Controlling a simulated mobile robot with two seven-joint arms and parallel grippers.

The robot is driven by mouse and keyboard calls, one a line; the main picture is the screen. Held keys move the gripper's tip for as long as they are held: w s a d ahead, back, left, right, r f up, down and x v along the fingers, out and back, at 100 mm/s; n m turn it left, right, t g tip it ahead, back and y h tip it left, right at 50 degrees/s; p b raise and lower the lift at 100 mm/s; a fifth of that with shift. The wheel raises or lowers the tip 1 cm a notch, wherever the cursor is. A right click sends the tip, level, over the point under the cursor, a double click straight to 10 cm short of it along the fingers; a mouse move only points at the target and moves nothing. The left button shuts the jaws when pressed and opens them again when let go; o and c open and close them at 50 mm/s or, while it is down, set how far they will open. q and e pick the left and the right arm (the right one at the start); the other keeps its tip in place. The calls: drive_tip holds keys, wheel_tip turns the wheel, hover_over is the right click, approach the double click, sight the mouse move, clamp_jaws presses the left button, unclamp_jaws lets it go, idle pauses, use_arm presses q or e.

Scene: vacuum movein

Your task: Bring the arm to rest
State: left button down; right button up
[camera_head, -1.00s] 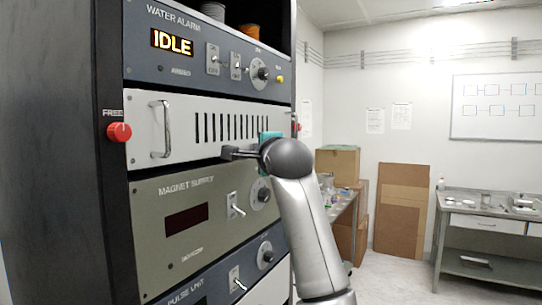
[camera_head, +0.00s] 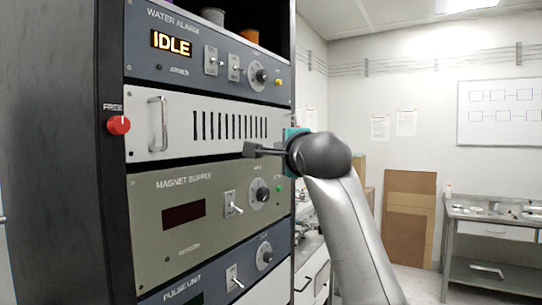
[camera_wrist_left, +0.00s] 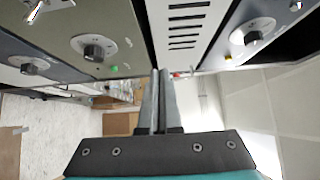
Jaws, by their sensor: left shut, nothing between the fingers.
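My left arm (camera_head: 350,225) rises from the lower right in the head view. Its left gripper (camera_head: 249,149) points left, in front of the right part of the white vented panel (camera_head: 185,130). In the left wrist view the two fingers (camera_wrist_left: 159,75) lie together, shut and empty. Slots of the vented panel show beyond them. I cannot tell how wide the gap to the panel is. My right gripper is in neither view.
The equipment rack (camera_head: 70,160) fills the left. The magnet supply (camera_head: 190,215) has a knob, a switch and a green lamp. The water alarm (camera_head: 205,55) reads IDLE. A red knob (camera_head: 119,125) sits on the rack's left edge. A bench (camera_head: 490,230) stands far right.

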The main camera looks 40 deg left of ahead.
use_arm(q)
drive_tip(key=v, duration=0.2)
drive_tip(key=b+v, duration=0.1)
drive_tip(key=v, duration=0.2)
drive_tip(key=shift+s, duration=0.45)
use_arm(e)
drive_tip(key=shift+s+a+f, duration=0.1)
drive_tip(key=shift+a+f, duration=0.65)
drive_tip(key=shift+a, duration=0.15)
use_arm(q)
drive_tip(key=shift+f, duration=0.1)
